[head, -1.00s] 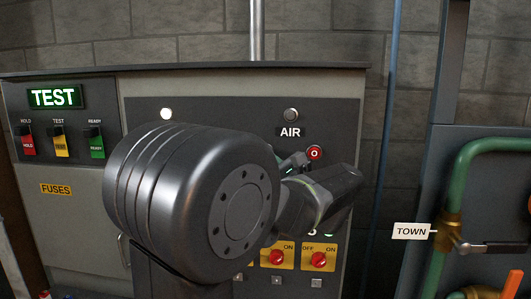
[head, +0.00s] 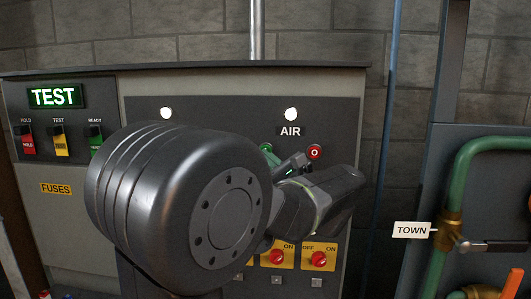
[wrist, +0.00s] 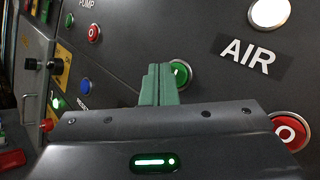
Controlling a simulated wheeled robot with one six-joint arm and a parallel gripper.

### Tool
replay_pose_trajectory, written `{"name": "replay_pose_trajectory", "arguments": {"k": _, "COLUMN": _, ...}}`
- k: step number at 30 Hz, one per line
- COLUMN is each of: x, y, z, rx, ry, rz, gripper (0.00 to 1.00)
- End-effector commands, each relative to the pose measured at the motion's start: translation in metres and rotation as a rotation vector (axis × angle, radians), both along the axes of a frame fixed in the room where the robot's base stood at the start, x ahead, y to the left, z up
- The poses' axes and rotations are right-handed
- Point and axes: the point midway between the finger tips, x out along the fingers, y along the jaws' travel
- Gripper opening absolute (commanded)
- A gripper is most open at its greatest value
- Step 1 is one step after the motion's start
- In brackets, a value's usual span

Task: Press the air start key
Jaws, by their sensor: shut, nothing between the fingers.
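The green air start key (wrist: 180,74) shows in the wrist view just right of my fingertips, below the AIR label (wrist: 247,54). It also shows in the head view (head: 266,148), partly hidden by my arm. My gripper (wrist: 159,72) is shut and empty, its green fingers pointing at the panel beside the key. Whether the fingers touch the key cannot be told. The lamp above AIR (head: 291,114) is lit white. The red O key (head: 314,152) is to the right of the green key.
In the wrist view, the pump's green (wrist: 69,20) and red (wrist: 94,33) keys and a blue key (wrist: 85,85) are to the left. Red knobs on yellow plates (head: 318,259) sit below. Pipes with a TOWN tag (head: 412,230) stand at the right.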

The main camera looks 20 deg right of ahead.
Motion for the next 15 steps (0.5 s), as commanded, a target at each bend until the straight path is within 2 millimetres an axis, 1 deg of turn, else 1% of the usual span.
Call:
{"name": "replay_pose_trajectory", "arguments": {"k": 5, "x": 0.000, "y": 0.000, "z": 0.000, "rx": 0.000, "ry": 0.000, "rz": 0.000, "gripper": 0.00}}
{"name": "replay_pose_trajectory", "arguments": {"k": 8, "x": -0.003, "y": 0.002, "z": 0.000, "rx": 0.000, "ry": 0.000, "rz": 0.000, "gripper": 0.00}}
{"name": "replay_pose_trajectory", "arguments": {"k": 15, "x": -0.023, "y": 0.014, "z": -0.001, "rx": -0.002, "ry": 0.000, "rz": -0.001, "gripper": 0.00}}
